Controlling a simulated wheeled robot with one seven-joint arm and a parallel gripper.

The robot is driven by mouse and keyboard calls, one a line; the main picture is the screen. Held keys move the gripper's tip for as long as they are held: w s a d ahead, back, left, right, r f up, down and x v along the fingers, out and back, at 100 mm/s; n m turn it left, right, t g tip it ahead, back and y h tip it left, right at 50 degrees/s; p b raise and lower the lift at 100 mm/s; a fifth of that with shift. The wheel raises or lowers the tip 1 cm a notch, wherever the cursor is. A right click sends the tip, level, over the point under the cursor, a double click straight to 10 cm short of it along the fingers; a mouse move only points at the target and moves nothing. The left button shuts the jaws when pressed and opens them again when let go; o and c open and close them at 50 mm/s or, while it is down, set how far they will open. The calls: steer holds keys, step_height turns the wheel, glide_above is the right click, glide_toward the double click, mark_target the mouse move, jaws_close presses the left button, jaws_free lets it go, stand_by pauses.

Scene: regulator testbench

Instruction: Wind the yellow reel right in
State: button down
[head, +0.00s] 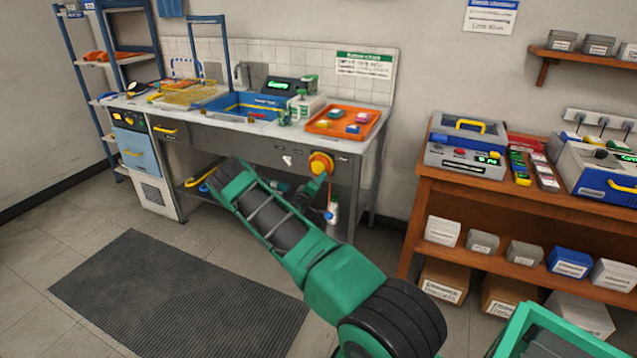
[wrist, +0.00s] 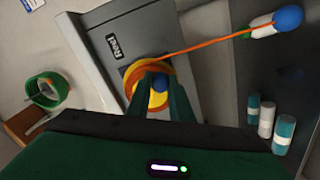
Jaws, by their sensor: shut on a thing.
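The yellow reel (head: 320,163) is mounted on the front of the sink bench in the head view. It also shows in the wrist view (wrist: 131,84), with orange cord wound on it, beside a "Reel" label (wrist: 116,46). My gripper (wrist: 157,84) is shut on the reel's blue knob (wrist: 159,83); the fingers hide part of the reel. An orange cord (wrist: 220,43) runs from the reel to a white piece with a blue ball end (wrist: 288,18). In the head view this piece (head: 332,212) hangs below the reel. My gripper's fingers are not clear in the head view.
The bench (head: 250,128) holds a blue sink, a yellow rack and an orange tray (head: 345,121). Several small bottles (wrist: 266,120) stand near the reel in the wrist view. A wooden shelf unit (head: 480,190) with instruments is at the right. A dark mat (head: 170,290) covers open floor.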

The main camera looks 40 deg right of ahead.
steer(key=shift+s+f, duration=0.15)
steer(key=shift+f, duration=0.2)
steer(key=c, duration=1.6)
jaws_free()
steer(key=shift+r, duration=0.15)
steer(key=v, duration=1)
steer(key=shift+a, duration=0.4)
